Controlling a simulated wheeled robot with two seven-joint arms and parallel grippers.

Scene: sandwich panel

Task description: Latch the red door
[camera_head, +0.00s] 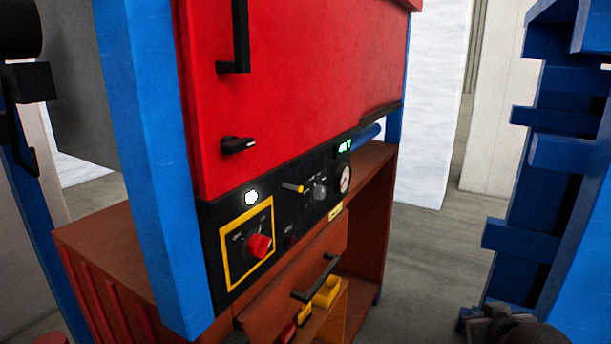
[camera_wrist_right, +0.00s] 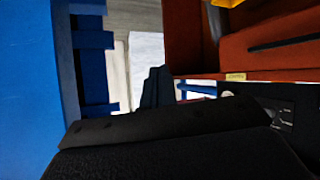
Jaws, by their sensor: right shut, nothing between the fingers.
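The red door (camera_head: 310,75) fills the upper middle of the head view, above a black control panel (camera_head: 305,193). It looks closed or nearly so; I cannot tell whether it is fully flush. A black vertical handle (camera_head: 240,40) is at its upper left. A small black latch lever (camera_head: 238,145) sits below the handle, lying about horizontal. My right gripper (camera_head: 500,325) is low at the bottom right of the head view, well away from the door and latch. It is shut and empty; its dark fingers show in the wrist view (camera_wrist_right: 157,88).
The panel carries a red knob (camera_head: 259,246) in a yellow frame and a gauge (camera_head: 344,179). A brown cabinet with a handled drawer (camera_head: 320,262) is below. A blue post (camera_head: 150,150) stands left and a blue rack (camera_head: 565,155) right. Grey floor between is clear.

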